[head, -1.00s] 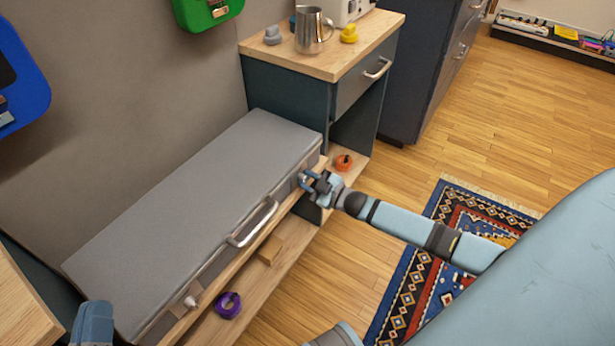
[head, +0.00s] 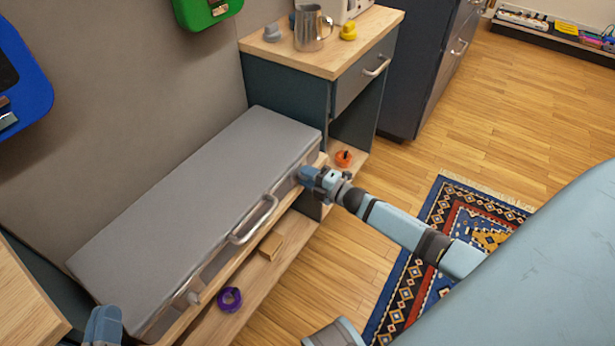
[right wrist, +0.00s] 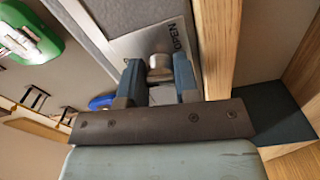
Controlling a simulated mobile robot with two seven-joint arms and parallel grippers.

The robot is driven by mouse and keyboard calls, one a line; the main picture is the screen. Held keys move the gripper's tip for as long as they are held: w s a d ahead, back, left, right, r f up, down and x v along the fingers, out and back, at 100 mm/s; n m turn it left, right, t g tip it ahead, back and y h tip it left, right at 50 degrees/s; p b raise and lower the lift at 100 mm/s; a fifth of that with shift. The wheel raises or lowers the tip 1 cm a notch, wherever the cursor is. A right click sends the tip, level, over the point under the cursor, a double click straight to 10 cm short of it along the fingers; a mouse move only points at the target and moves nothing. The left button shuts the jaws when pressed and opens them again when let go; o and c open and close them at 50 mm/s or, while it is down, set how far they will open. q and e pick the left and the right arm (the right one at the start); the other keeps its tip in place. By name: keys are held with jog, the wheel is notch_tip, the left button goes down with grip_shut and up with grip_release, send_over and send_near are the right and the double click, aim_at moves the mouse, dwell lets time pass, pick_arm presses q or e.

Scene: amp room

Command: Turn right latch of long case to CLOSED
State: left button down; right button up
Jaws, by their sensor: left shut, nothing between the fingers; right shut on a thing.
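The long grey case (head: 190,200) lies shut on the low wooden shelf, with a metal handle (head: 253,220) on its front. My right gripper (head: 306,174) is at the right end of the case front and covers the right latch in the head view. In the right wrist view its fingers (right wrist: 160,75) are shut on the right latch (right wrist: 159,64), a small silvery knob. A plate beside the knob reads OPEN (right wrist: 180,46). The left latch (head: 192,297) shows at the front's near end. My left gripper (head: 103,325) is shut and empty at the lower left.
A purple ring (head: 229,299) and a wooden block (head: 271,247) lie on the lower shelf (head: 245,290). An orange object (head: 344,158) sits past my right gripper. A cabinet (head: 300,60) with a metal jug (head: 309,28) stands beyond the case.

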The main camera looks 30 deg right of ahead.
jog(key=shift+n, duration=0.5)
pick_arm(q)
jog(key=shift+d+r+h, duration=0.2)
jog(key=shift+r+h, duration=0.1)
jog(key=shift+r, duration=0.15)
pick_arm(e)
jog(key=shift+n, duration=0.4)
jog(key=o, duration=0.9)
jog(key=shift+s, duration=0.15)
pick_arm(q)
jog(key=f, duration=0.1)
jog(key=a+f+g+y+p, duration=0.1)
jog(key=f, duration=0.1)
jog(key=a+f+g+y+p, duration=0.1)
jog(key=f, duration=0.1)
jog(key=shift+s+f, duration=0.2)
jog(key=shift+s, duration=0.05)
pick_arm(e)
jog(key=v, duration=1.3)
jog(key=shift+s+d, duration=0.2)
jog(key=shift+s, duration=0.1)
